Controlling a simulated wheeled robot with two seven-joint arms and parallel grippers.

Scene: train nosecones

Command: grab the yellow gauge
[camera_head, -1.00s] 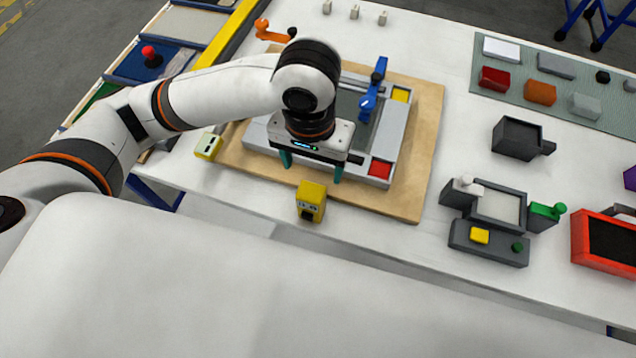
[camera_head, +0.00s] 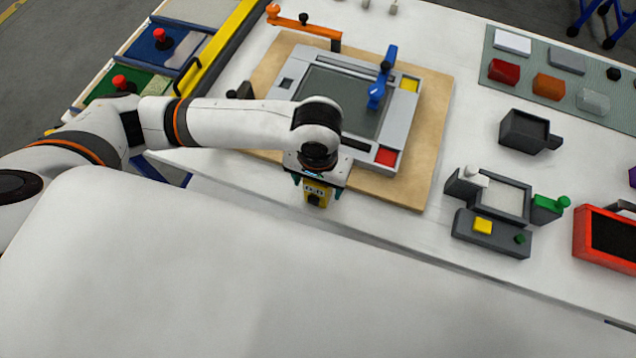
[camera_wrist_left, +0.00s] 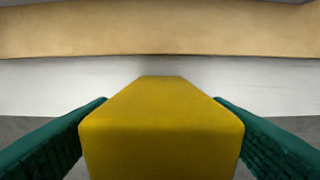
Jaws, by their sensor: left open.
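The yellow gauge (camera_head: 316,196) stands on the white table near its front edge, its face with small displays toward me. In the left wrist view the yellow gauge (camera_wrist_left: 160,125) fills the middle, between two green fingers. My left gripper (camera_head: 317,187) is over the gauge with a finger on each side. In the left wrist view my left gripper (camera_wrist_left: 160,140) is open around the gauge. Whether the fingers touch its sides is hard to tell. My right gripper is not in view.
A wooden board (camera_head: 431,140) with a grey fixture (camera_head: 407,128) lies just behind the gauge. A blue clamp (camera_head: 381,80) and an orange clamp (camera_head: 300,24) stand there. A dark grey device (camera_head: 493,240) sits to the right. The table front between is clear.

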